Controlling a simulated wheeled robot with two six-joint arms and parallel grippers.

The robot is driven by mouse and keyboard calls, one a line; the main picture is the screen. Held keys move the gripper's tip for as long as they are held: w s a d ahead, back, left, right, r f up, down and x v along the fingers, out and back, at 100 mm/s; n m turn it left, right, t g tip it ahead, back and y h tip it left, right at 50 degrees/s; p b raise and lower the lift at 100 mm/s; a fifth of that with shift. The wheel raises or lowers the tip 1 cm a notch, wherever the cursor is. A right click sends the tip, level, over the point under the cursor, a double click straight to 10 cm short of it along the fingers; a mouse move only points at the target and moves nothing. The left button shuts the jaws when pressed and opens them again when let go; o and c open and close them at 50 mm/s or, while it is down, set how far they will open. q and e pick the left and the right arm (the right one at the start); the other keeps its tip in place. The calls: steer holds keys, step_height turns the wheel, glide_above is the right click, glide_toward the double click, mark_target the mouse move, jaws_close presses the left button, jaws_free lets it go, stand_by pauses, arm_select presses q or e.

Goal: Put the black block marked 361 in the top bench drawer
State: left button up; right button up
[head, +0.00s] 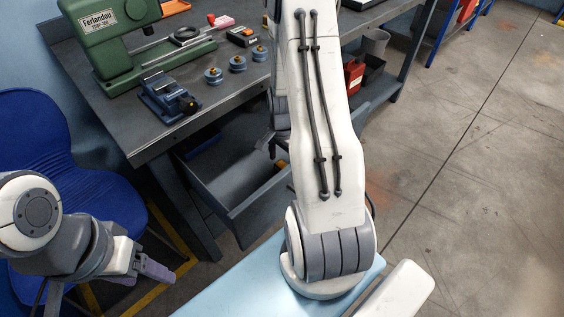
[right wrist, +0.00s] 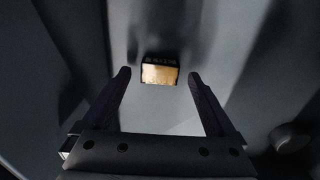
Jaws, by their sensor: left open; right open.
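The top bench drawer (head: 235,205) is pulled open under the bench in the head view. In the right wrist view a small dark block with a tan face (right wrist: 160,72) lies on a grey surface, just beyond and between the fingertips; no number is legible on it, so I cannot tell if it is the one marked 361. My right gripper (right wrist: 160,78) is open and apart from that block; in the head view it is largely hidden behind my right arm, over the drawer. My left gripper (head: 155,270) is open and empty at the lower left, away from the bench.
The bench (head: 120,120) carries a green machine (head: 125,40), a blue vise (head: 168,97), several blue round pieces (head: 237,63) and a dark box with orange (head: 242,37). A blue chair (head: 35,140) stands at left. Floor at right is clear.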

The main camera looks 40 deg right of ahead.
step_height(320, 180, up, 11)
steer(key=p, duration=0.2)
steer(key=w+a+r+n, duration=0.1)
steer(key=a+r+n, duration=0.4)
steer(key=a, duration=0.5)
steer(key=s+a+r+n, duration=0.3)
steer(key=s+a+n, duration=0.5)
steer(key=a+n, duration=0.1)
steer(key=s+a+r+n+y, duration=0.1)
steer(key=s+a+r+n, duration=0.3)
steer(key=s+a+n, duration=0.4)
steer(key=a+n, duration=0.2)
steer(key=a, duration=0.2)
steer(key=shift+s+a+n, duration=0.15)
steer(key=shift+s+n, duration=0.15)
steer(key=shift+s, duration=0.1)
steer(key=shift+r, duration=0.15)
